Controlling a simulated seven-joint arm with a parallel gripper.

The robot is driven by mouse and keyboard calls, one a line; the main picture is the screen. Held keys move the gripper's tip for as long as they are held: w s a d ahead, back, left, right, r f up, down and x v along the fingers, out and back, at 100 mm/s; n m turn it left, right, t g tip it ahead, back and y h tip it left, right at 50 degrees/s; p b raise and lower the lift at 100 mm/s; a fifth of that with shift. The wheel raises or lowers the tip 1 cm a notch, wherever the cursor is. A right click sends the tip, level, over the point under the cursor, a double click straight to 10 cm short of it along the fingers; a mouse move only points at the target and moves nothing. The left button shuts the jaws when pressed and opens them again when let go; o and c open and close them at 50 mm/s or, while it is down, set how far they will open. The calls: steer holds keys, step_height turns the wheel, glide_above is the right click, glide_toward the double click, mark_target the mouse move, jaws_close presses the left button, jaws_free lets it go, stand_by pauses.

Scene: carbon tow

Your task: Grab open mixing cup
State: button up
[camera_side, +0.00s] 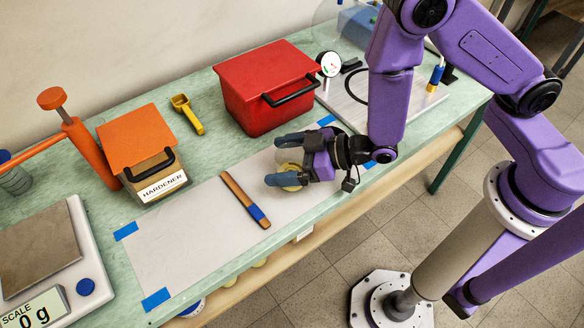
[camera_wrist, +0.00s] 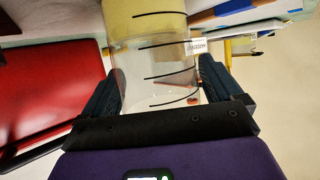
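The mixing cup (camera_side: 289,169) is clear, with yellow contents in its lower part. It stands near the right end of the grey-white sheet in the side view. My gripper (camera_side: 285,160) reaches around it from the right, one dark blue finger on each side. In the wrist view, which looks upside down, the cup (camera_wrist: 155,72) fills the space between my fingers (camera_wrist: 159,85). It shows black level lines and yellow at the picture's top. The fingers lie very close to both walls; I cannot tell whether they press on it. Part of the cup is hidden by the fingers.
A red box (camera_side: 262,88) with a black handle stands behind the cup. A wooden stick (camera_side: 244,198) with a blue end lies to its left. The hardener box (camera_side: 148,165), a yellow scoop (camera_side: 187,114) and a scale (camera_side: 45,250) are farther left.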

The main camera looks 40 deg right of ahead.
steer(key=c, duration=0.8)
steer(key=shift+r, duration=0.1)
